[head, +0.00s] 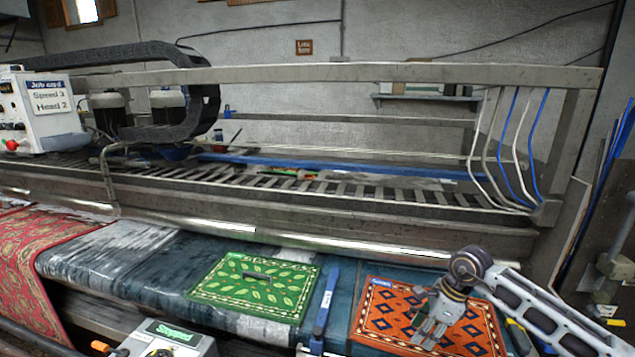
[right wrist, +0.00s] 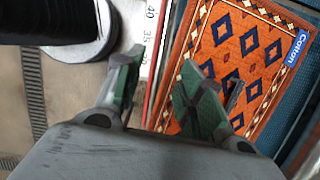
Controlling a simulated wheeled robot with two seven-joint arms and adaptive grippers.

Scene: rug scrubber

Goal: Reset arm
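My right gripper (head: 428,338) is over the orange rug (head: 378,318) at the lower right of the head view. In the right wrist view its two green-padded fingers (right wrist: 160,85) stand apart with nothing between them. The orange rug has dark blue diamonds and also shows in the right wrist view (right wrist: 255,45), with a blue tag reading "Cotton" (right wrist: 297,48). I cannot tell whether the fingertips touch the rug. My left gripper is not in view.
A green leaf-patterned rug (head: 215,280) lies left of a blue bar (head: 325,308) on the bed. A control box (head: 180,340) reads "Stopped". A job card (head: 48,97) reads "Speed 3, Head 2". The machine's metal frame (head: 400,73) spans behind. A scale (right wrist: 150,35) borders the orange rug.

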